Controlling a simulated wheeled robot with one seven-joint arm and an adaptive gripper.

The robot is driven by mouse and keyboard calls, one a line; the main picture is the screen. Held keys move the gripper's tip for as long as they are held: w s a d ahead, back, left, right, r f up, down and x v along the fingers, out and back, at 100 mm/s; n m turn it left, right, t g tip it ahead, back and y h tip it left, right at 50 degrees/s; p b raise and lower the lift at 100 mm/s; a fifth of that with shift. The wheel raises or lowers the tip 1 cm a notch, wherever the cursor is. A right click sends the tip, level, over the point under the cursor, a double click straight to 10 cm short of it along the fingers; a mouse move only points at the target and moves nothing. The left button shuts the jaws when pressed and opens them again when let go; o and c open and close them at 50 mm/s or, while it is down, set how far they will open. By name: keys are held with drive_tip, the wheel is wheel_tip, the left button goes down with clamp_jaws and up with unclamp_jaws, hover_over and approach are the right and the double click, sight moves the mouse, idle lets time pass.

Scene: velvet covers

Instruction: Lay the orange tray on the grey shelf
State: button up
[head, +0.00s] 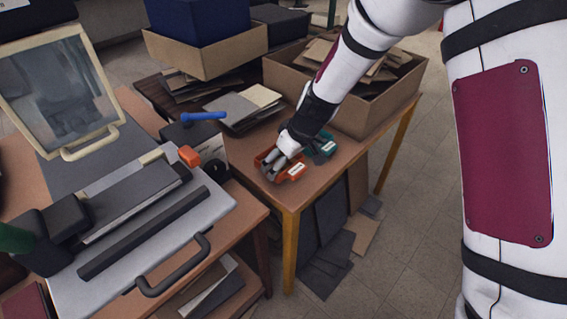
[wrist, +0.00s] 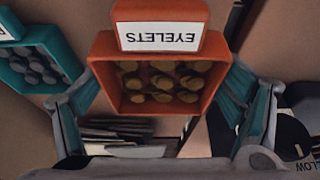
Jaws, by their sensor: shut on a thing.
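The orange tray (head: 291,174) is at the front corner of the wooden table in the head view. In the wrist view the orange tray (wrist: 162,40) has a white EYELETS label, upside down, and holds several brass eyelets. My gripper (head: 275,163) is shut on the tray, with one finger on each side of it in the wrist view. I cannot tell whether the tray touches the table. I cannot make out the grey shelf with certainty in either view.
A teal tray (head: 324,147) sits just beyond the orange one. A cardboard box (head: 362,115) of scraps stands behind, with stacked boards (head: 244,106) to its left. A press with a grey bed (head: 160,262) fills the left bench. Dark boards (head: 332,222) lean below the table.

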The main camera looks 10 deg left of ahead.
drive_tip(key=shift+w+a, duration=0.1)
drive_tip(key=shift+w, duration=0.4)
drive_tip(key=shift+w+a+f, duration=0.1)
drive_tip(key=shift+w, duration=0.5)
drive_tip(key=shift+s+f+b, duration=0.1)
drive_tip(key=shift+f+b, duration=0.3)
drive_tip(key=shift+f, duration=1.15)
drive_tip(key=shift+f, duration=0.15)
drive_tip(key=o, duration=1.1)
drive_tip(key=v, duration=0.4)
drive_tip(key=p+v, duration=0.1)
drive_tip(key=v, duration=0.4)
drive_tip(key=p+v, duration=0.1)
drive_tip(key=v, duration=0.3)
drive_tip(key=shift+s+d+r, duration=0.2)
drive_tip(key=shift+s+r, duration=0.05)
drive_tip(key=shift+s, duration=0.1)
